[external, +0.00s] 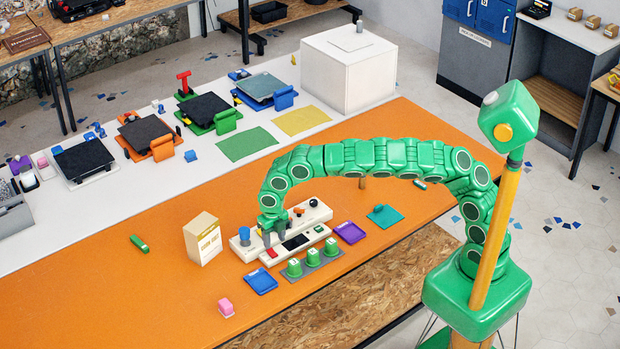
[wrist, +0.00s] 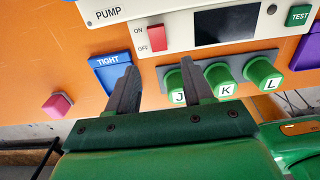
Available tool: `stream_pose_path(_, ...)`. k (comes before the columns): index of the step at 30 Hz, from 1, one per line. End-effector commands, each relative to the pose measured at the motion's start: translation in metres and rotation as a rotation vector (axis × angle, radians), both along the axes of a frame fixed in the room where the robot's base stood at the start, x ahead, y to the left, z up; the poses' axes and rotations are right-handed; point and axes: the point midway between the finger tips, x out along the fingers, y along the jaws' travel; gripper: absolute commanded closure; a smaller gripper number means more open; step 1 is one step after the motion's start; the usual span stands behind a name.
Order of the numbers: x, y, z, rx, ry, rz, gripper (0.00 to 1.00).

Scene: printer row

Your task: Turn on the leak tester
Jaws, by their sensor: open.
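The leak tester is a white unit with a dark screen; its front panel (wrist: 183,41) fills the top middle of the wrist view, and the unit (external: 284,250) sits on the orange table in the external view. Its red rocker switch (wrist: 158,38) is marked ON above and OFF below; I cannot tell which side is pressed. A green TEST button (wrist: 298,15) is at its right end. My gripper (wrist: 159,68) is open and empty, its fingertips just below the switch in the wrist view. In the external view my gripper (external: 270,236) hangs over the unit's left part.
A white PUMP unit (wrist: 127,8) stands behind. Green cylinders J (wrist: 178,92), K (wrist: 220,78) and L (wrist: 263,74) stand in front. A blue TIGHT tray (wrist: 108,66), a purple tray (external: 350,233) and a pink block (wrist: 58,105) lie around. A cream box (external: 202,240) stands left.

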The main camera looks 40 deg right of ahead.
Motion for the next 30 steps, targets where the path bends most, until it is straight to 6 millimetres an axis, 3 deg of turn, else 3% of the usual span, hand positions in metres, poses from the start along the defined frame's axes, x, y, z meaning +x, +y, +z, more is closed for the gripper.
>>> stream_pose_path(12, -0.001, 0.0, -0.056, 0.0, 0.004, -0.001, 0.49)
stream_pose_path(22, 0.0, 0.0, -0.061, 0.002, 0.0, -0.001, 0.49)
stream_pose_path(23, 0.0, 0.0, -0.061, 0.002, 0.0, -0.001, 0.5)
stream_pose_path(30, 0.0, 0.0, -0.061, 0.002, 0.0, -0.001, 0.87)
